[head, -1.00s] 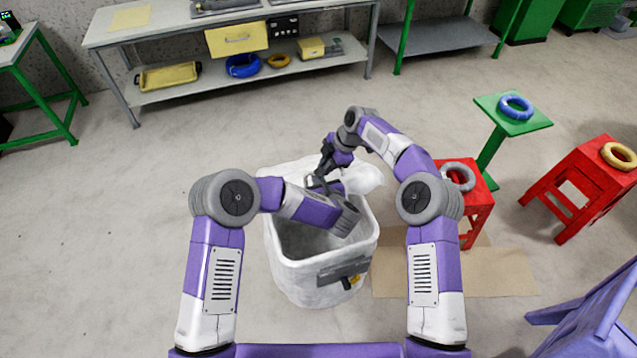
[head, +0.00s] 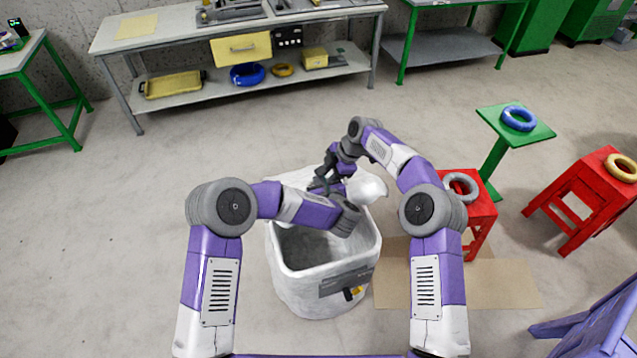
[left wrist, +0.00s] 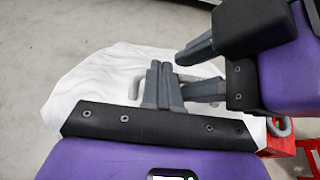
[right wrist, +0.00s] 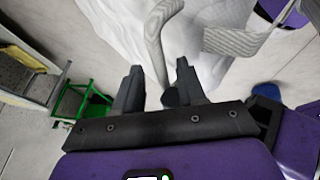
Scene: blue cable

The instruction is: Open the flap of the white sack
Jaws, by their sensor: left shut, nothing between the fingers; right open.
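The white sack (head: 290,275) stands upright on the floor in front of me, and its top shows a dark hollow. White cloth (head: 370,190) bulges at its back right rim; I cannot tell whether this is the flap. My left gripper (head: 322,186) is above the sack's back rim; in the left wrist view its fingers (left wrist: 162,86) are shut and empty, over white cloth (left wrist: 95,85). My right gripper's fingers (right wrist: 155,90) are open, close to the left ones. A grey strap (right wrist: 156,50) hangs by them, and white cloth (right wrist: 215,65) is behind. Contact cannot be told.
Red stools (head: 478,212) and (head: 585,200) and a green stand (head: 530,128) carry cable rings at the right. A tan sheet (head: 480,285) lies right of the sack. A workbench (head: 180,28) stands at the back. Floor left of the sack is clear.

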